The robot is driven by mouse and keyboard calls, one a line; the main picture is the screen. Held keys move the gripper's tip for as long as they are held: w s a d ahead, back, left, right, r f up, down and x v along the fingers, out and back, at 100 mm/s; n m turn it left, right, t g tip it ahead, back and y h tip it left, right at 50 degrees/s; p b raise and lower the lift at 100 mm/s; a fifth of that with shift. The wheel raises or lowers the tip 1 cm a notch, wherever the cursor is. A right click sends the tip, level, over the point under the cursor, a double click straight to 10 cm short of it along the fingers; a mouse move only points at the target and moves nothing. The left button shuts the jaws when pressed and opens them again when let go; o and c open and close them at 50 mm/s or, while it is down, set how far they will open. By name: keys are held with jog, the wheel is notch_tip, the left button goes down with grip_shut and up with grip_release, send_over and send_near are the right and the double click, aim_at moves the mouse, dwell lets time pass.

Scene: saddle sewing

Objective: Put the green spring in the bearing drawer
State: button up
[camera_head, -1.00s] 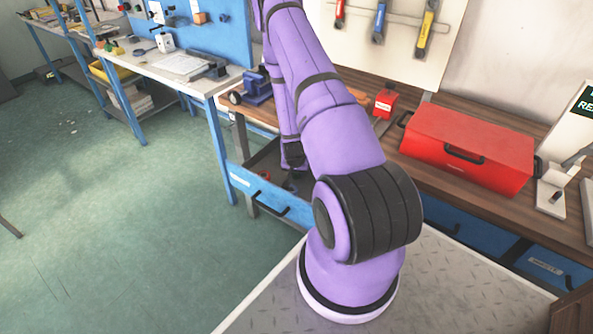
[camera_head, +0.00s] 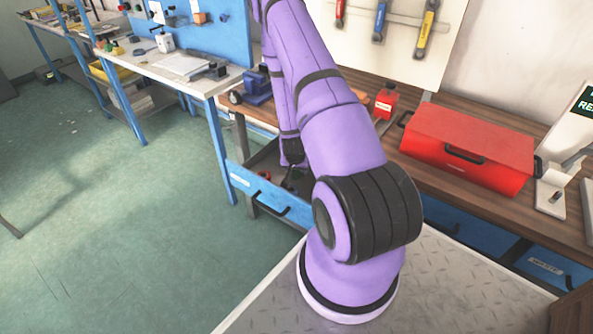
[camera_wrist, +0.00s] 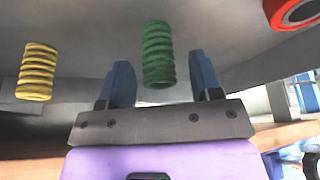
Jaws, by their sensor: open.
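The green spring (camera_wrist: 158,54) shows in the wrist view, between and just beyond the fingertips of my gripper (camera_wrist: 160,66). The jaws are open, with a finger on either side of the spring and visible gaps between. The spring appears against a grey surface; whether it touches that surface is unclear. In the head view, a blue-fronted drawer (camera_head: 268,201) stands pulled out below the bench. My gripper end (camera_head: 294,176) is low at this drawer, partly hidden by my arm. The drawer's label is too small to read surely.
A yellow spring (camera_wrist: 37,72) is left of the green one, and a red ring-shaped part (camera_wrist: 294,12) is at upper right. Open floor lies left.

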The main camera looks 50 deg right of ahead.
jog(key=w+a+r+n+t+y, duration=0.15)
jog(key=a+r, duration=0.45)
jog(key=r, duration=0.6)
jog(key=a+r+n, duration=0.2)
jog(key=a+r, duration=0.4)
jog(key=r, duration=0.6)
jog(key=a+r+n+t+y, duration=0.15)
jog(key=a+r, duration=0.45)
jog(key=r, duration=0.7)
jog(key=s+a+r+n, duration=0.3)
jog(key=s+a+r, duration=0.3)
jog(key=s+r, duration=0.2)
jog(key=s+a+r+n+y, duration=0.1)
jog(key=s+a+r+n, duration=0.2)
jog(key=s+a+r, duration=0.4)
jog(key=s+r, duration=0.2)
jog(key=s, duration=0.3)
jog(key=shift+s+a+r+n, duration=0.15)
jog(key=shift+r+n, duration=0.05)
jog(key=shift+n, duration=0.1)
